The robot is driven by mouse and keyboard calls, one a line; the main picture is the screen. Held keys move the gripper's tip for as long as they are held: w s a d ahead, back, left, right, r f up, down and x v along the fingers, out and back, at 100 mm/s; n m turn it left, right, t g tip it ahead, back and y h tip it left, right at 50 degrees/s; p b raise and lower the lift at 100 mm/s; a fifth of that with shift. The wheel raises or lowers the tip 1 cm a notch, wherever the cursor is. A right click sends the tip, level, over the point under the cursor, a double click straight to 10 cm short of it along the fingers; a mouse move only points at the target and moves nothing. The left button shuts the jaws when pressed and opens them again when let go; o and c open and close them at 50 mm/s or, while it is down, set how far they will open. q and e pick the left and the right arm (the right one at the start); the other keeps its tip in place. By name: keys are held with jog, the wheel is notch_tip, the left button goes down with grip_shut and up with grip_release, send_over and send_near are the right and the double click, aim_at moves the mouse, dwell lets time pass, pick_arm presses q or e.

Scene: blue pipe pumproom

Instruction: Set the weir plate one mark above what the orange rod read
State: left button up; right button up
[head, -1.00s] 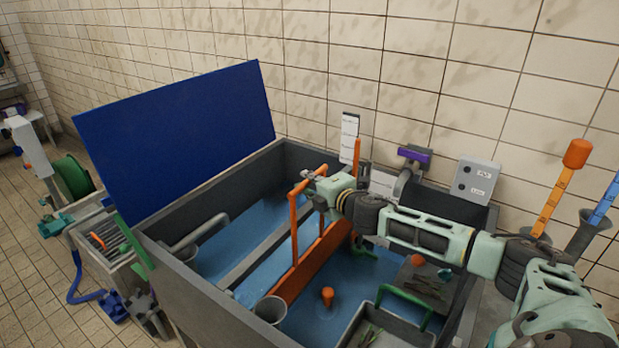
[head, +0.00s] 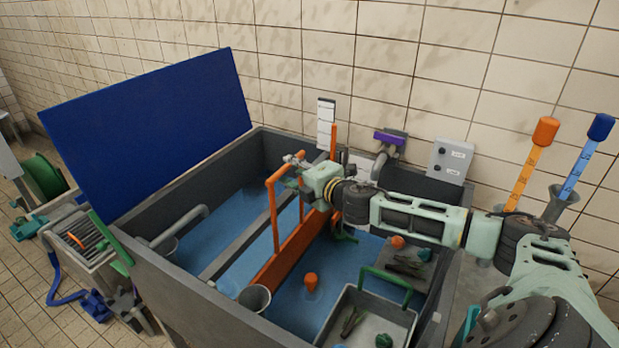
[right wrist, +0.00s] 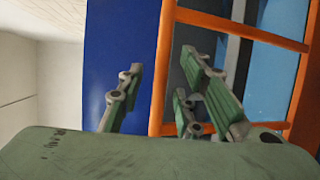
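The weir plate (head: 291,253) is a long orange plate standing in the tank's blue water, with a tall orange handle frame (head: 273,222). Its position against any marks is too small to read. My right gripper (head: 297,162) is at the top of the frame. In the right wrist view its fingers (right wrist: 163,95) are apart, with the frame's orange bar (right wrist: 165,55) between them; I cannot tell whether they touch it. The orange rod (head: 528,172) with an orange cap stands at the right, its marks unreadable. A blue rod (head: 578,172) stands beside it. My left gripper is not in view.
The grey tank (head: 200,302) has a raised blue lid (head: 160,130). A white marked board (head: 326,120) stands at its back. A grey tray with a green handle (head: 392,285), a cup (head: 254,298) and an orange float (head: 311,281) are near the front.

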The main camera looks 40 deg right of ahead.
jog(key=s+r, duration=0.1)
jog(key=s, duration=0.7)
jog(key=shift+s+r, duration=0.2)
jog(key=shift+r, duration=0.05)
jog(key=shift+a, duration=0.1)
dwell(0.4)
